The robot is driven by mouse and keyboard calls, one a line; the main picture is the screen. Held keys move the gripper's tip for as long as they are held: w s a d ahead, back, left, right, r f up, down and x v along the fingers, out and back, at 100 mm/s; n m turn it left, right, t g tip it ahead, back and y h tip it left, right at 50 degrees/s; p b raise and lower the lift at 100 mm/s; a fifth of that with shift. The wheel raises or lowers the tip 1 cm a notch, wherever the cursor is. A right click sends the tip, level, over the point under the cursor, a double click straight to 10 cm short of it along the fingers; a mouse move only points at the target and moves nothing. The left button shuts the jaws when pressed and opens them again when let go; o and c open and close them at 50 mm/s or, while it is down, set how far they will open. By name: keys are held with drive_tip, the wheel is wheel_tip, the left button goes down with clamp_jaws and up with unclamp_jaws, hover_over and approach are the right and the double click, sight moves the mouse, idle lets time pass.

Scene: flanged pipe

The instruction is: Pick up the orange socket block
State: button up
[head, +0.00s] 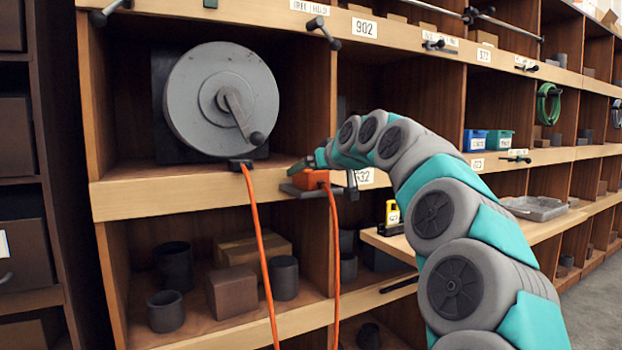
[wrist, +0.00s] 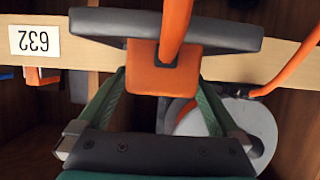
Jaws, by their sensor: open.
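The orange socket block (head: 318,179) sits at a dark grey plate on the front edge of the shelf, below and right of the reel. An orange hose hangs from it. In the wrist view, which shows the scene upside down, the block (wrist: 163,76) is in the middle with the hose running from its face. My gripper (head: 306,166) is at the block in the head view. In the wrist view my gripper (wrist: 162,88) is open, its green fingers reaching to either side of the block. Whether they touch it, I cannot tell.
The grey plate (wrist: 105,22) spreads to both sides of the block. A large grey reel (head: 205,95) with a crank stands on the shelf to the left. A second orange hose (head: 262,255) hangs left of the block. Dark cups and boxes (head: 232,290) fill the compartment below.

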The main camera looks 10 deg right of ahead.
clamp_jaws()
idle(0.8)
